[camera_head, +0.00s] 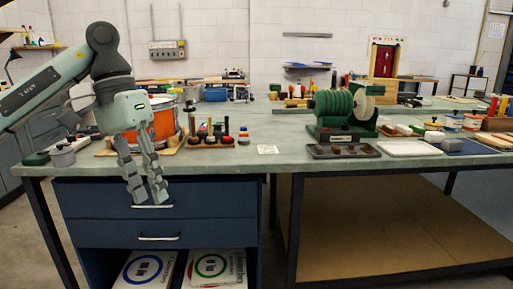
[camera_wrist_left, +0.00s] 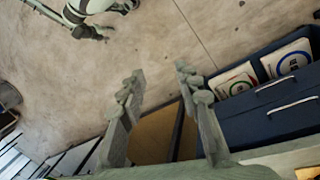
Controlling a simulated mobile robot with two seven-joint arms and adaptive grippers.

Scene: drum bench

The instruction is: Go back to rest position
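My left gripper (camera_head: 148,197) hangs fingers down in front of the bench's dark blue drawers, with its fingers apart and nothing between them. The left wrist view shows the same two fingers (camera_wrist_left: 158,82) spread over bare floor. The orange drum (camera_head: 163,119) stands on the bench behind the left gripper, partly hidden by it. In the head view my right arm does not show. A pale and dark arm-like part of mine (camera_wrist_left: 90,20) shows small at the top left of the left wrist view; its finger state is unclear.
The grey-green bench top (camera_head: 235,160) has its front edge close behind my left gripper. A rack of pegs (camera_head: 213,136), a green ribbed machine (camera_head: 335,110) and a dark tray (camera_head: 342,151) stand on it. Open floor (camera_wrist_left: 165,30) lies below the left wrist.

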